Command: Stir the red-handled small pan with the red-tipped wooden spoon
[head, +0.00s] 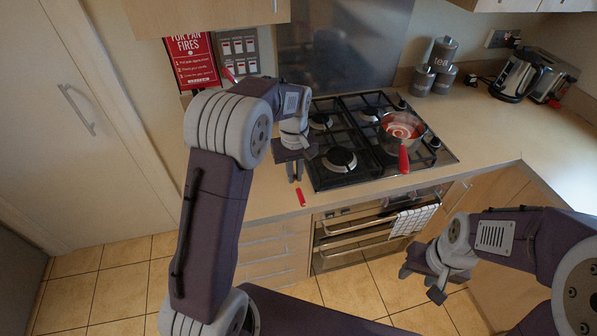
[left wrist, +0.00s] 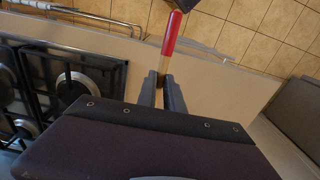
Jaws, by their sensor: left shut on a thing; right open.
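The small pan (head: 402,126) with its red handle (head: 403,158) sits on the right part of the black gas hob, its handle pointing towards me. Its inside shows red with a pale swirl. My left gripper (head: 294,174) is shut on the wooden spoon, left of the pan near the counter's front edge. The spoon's red tip (head: 301,197) sticks out below the fingers. In the left wrist view the red end (left wrist: 172,35) extends beyond the fingers (left wrist: 163,92), with a bit of bare wood between; the rest is hidden. My right gripper (head: 421,283) is open and empty, low before the cabinets.
The hob (head: 325,178) has several burners and black grates. A towel (head: 412,220) hangs on the oven handle. A red sign (head: 192,62) is at the back left. The right counter (head: 555,145) is clear in front.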

